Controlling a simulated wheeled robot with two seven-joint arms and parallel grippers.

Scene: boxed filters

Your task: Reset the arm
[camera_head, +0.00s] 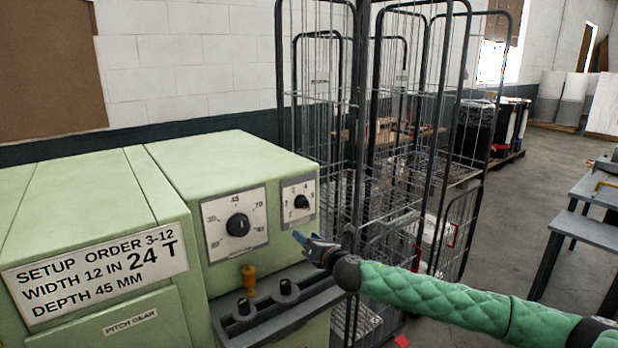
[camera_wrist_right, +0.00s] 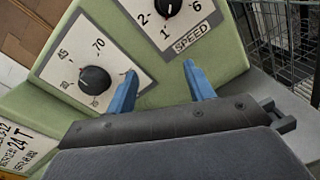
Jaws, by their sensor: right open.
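My right gripper (camera_head: 304,240) is at the end of my green padded arm, which comes in from the right. It is in front of the green machine (camera_head: 215,150), near the right edge of its dial panel. In the right wrist view, the two blue fingers of my right gripper (camera_wrist_right: 159,69) are spread apart with nothing between them. The large black dial knob (camera_wrist_right: 95,80) is left of the fingers, and the speed knob (camera_wrist_right: 168,6) is above them; neither is gripped. My left gripper is not in view.
A sign (camera_head: 100,268) reads "SETUP ORDER 3-12, WIDTH 12 IN 24 T, DEPTH 45 MM". A yellow-orange handle (camera_head: 249,280) and black ledge knobs (camera_head: 285,287) are below the dials. Wire cage trolleys (camera_head: 362,150) stand behind my gripper.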

